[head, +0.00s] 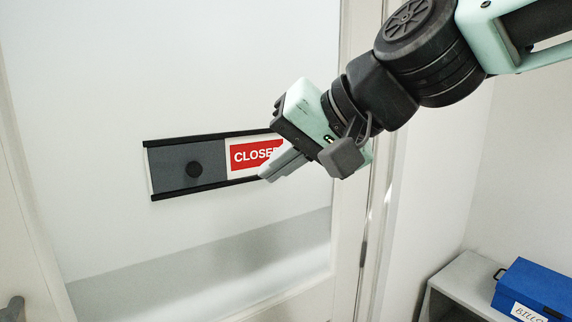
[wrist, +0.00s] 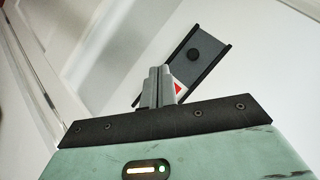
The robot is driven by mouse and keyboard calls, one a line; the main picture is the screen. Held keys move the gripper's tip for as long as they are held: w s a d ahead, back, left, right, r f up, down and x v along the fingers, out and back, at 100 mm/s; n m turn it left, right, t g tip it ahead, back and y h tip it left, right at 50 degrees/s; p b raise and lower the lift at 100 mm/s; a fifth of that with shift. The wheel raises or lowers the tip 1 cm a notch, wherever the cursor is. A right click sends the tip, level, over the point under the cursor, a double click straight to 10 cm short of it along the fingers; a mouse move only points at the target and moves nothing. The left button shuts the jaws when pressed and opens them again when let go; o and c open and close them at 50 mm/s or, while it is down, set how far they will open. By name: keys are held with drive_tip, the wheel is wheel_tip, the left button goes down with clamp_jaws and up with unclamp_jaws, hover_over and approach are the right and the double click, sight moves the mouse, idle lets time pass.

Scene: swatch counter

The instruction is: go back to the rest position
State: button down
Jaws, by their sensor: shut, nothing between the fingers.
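My gripper (head: 265,177) is shut and empty. In the head view it is in front of the right part of a sliding sign (head: 187,172) on a pale door, and it covers the end of the red panel (head: 241,157), which reads "CLOSE" with the rest hidden. I cannot tell whether the fingers touch the sign.
The pale door (head: 180,70) has a frame along its right side. A blue box (head: 538,285) with a label sits on a white shelf (head: 462,282) at the lower right. A grey handle (head: 12,309) shows at the lower left.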

drive_tip(key=s+d+f+n+g+h+b, duration=0.1)
drive_tip(key=s+d+f, duration=0.4)
drive_tip(key=f, duration=0.5)
drive_tip(key=s+d+f+n+g+h+b, duration=0.2)
drive_tip(key=s+d+f+n+h+b, duration=0.1)
drive_tip(key=f, duration=0.7)
drive_tip(key=s+d+f+n+g+h+b, duration=0.2)
drive_tip(key=s+d+f+h, duration=0.2)
drive_tip(key=s+d+f, duration=0.4)
wheel_tip(320, 180, down, 3)
drive_tip(key=shift+s+b, duration=0.25)
drive_tip(key=shift+b, duration=0.15)
drive_tip(key=shift+d, duration=0.15)
